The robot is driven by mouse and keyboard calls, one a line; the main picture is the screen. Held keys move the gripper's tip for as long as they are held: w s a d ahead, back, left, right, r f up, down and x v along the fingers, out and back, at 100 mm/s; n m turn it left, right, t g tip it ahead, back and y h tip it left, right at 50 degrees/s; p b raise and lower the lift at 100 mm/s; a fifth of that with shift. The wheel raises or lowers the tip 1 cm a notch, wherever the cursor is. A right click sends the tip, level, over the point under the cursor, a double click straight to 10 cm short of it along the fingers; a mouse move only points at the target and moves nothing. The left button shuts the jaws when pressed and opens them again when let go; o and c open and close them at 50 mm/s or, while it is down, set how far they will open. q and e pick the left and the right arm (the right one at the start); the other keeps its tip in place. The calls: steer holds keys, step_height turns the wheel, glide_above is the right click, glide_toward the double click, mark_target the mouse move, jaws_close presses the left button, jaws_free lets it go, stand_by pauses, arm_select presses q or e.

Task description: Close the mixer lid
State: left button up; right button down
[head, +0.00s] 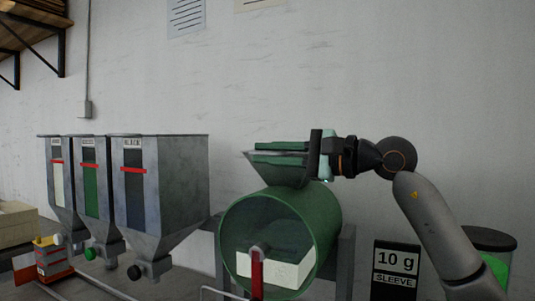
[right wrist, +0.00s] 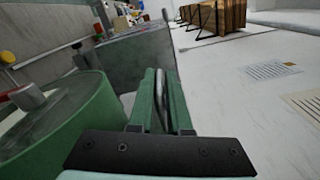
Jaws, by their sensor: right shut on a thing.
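The mixer is a green drum (head: 328,215) lying on its side on a grey frame, with a grey funnel-shaped inlet (head: 288,177) on top. My right gripper (head: 280,153) reaches in from the right over the inlet. Its two green fingers lie nearly level at the inlet's top and are shut on a thin dark edge, which looks like the mixer lid. That edge (right wrist: 161,98) shows between the fingers in the right wrist view. The fingers hide most of the lid, so its exact angle is unclear. My left gripper is not in view.
Three grey hoppers (head: 165,185) with coloured knobs stand left of the drum. A "10 g SLEEVE" sign (head: 397,262) and a container with green contents (head: 497,265) stand at right.

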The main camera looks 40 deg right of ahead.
steer(key=c, duration=0.9)
jaws_free()
steer(key=shift+d+f, duration=0.1)
steer(key=shift+f, duration=0.25)
steer(key=shift+r, duration=0.1)
steer(key=b+v, duration=0.4)
steer(key=v, duration=0.8)
steer(key=shift+s+d, duration=0.1)
steer(key=shift+s, duration=0.1)
